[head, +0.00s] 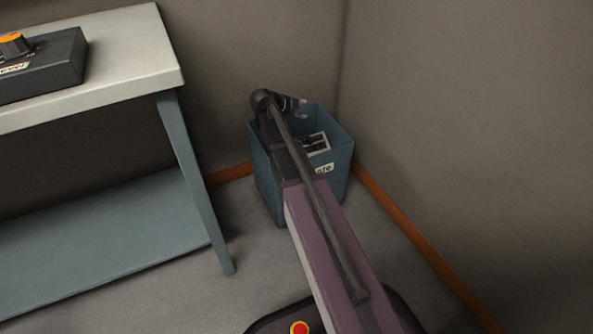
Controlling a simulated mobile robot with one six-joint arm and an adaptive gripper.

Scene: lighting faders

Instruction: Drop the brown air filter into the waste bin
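The waste bin (264,178) is a blue-grey square bin with a partly covered white label on its front. It stands upright on the floor in the room's corner. A flat piece with a pale frame and dark brown panels, which looks like the air filter (317,143), shows inside the bin, partly hidden by my arm. My gripper (303,107) is over the bin's back left part, above and apart from the filter. Its fingertips point right and look spread, with nothing between them.
A table with a pale top (130,65) and a blue-grey lower shelf (110,235) stands to the left, its near leg (195,180) close to the bin. A dark box with an orange knob (45,66) sits on it. Walls close in behind and right of the bin.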

